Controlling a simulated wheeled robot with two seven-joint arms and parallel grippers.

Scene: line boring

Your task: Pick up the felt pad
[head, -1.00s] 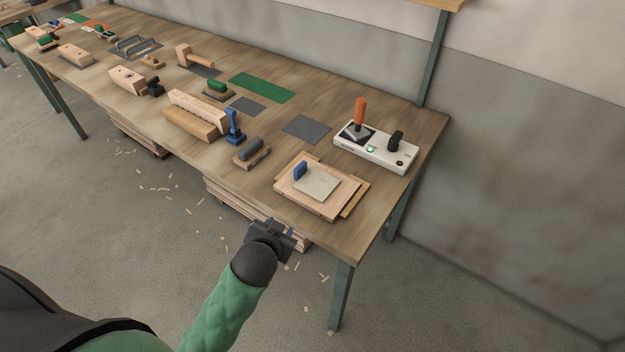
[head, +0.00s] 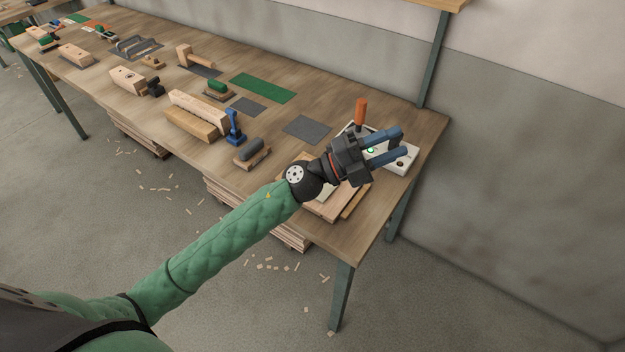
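My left gripper (head: 404,145) is open, its two blue fingers apart and pointing right, over the white control box (head: 401,166) at the table's right end. I see nothing held between the fingers. A pale flat square (head: 325,195) on a wooden board (head: 325,212) may be the felt pad; it is mostly hidden under my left wrist. A dark grey flat mat (head: 307,129) lies on the table behind the wrist, and I cannot tell for certain which piece is the felt pad. My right gripper is out of view.
An orange-handled tool (head: 361,112) stands upright on the control box. A grey roll on a wooden base (head: 252,153), a blue clamp (head: 233,126) and wooden blocks (head: 198,112) are to the left. A shelf post (head: 432,60) rises at the back right.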

